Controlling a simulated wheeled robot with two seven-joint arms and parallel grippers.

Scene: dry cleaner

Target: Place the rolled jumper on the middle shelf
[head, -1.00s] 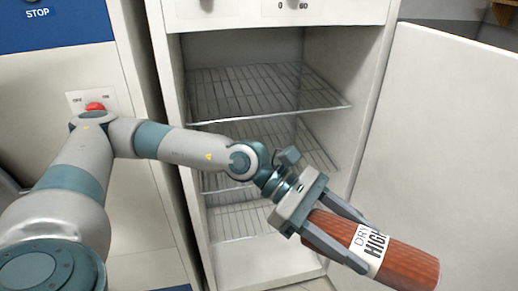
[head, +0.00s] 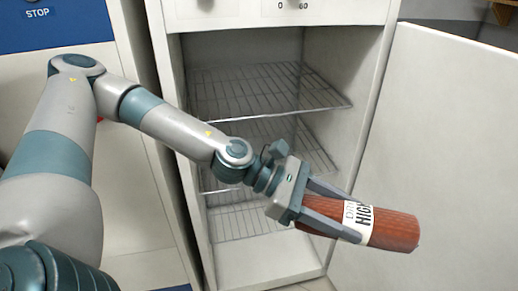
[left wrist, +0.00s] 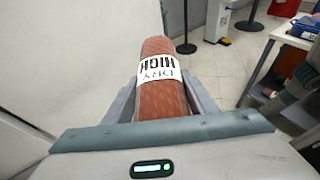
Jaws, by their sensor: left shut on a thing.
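The rolled jumper (head: 398,230) is a reddish-brown cylinder with a white label reading "DRY HIGH". My left gripper (head: 345,216) is shut on it, with a finger on each side, and holds it in front of the open cabinet's lower right side. The jumper also shows in the left wrist view (left wrist: 162,100), between the fingers. The cabinet holds several wire shelves. The middle shelf (head: 315,150) is partly hidden by my left arm, below the top shelf (head: 265,90). My right gripper is not in view.
The open cabinet door (head: 440,140) stands at the right. A white machine with a blue panel (head: 60,28) is at the left. The visible shelves look empty. The left wrist view shows a table (left wrist: 290,35) and dark barrier posts (left wrist: 186,30) on a tiled floor.

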